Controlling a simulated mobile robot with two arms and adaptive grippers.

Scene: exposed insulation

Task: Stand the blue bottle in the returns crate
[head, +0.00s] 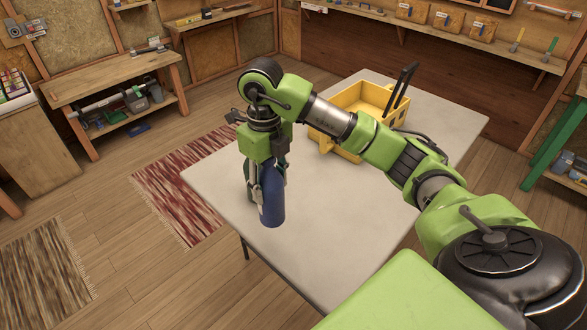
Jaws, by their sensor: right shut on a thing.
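The blue bottle (272,207) is upright over the near-left part of the pale table (335,225). My right gripper (268,187) points down and is shut on the bottle's upper part. The fingers and wrist hide the bottle's top. I cannot tell whether its base touches the table. A yellow crate (348,146), which looks like the returns crate, stands open-topped at the back of the table, with a black handle (403,84) sticking up. My right arm hides part of the crate. My left gripper is not in view.
A dark green shape (249,184) shows just left of the bottle, mostly hidden by the gripper. The table's front and right parts look clear. A red patterned rug (185,205) lies on the floor to the left. Wooden workbenches (112,82) line the walls.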

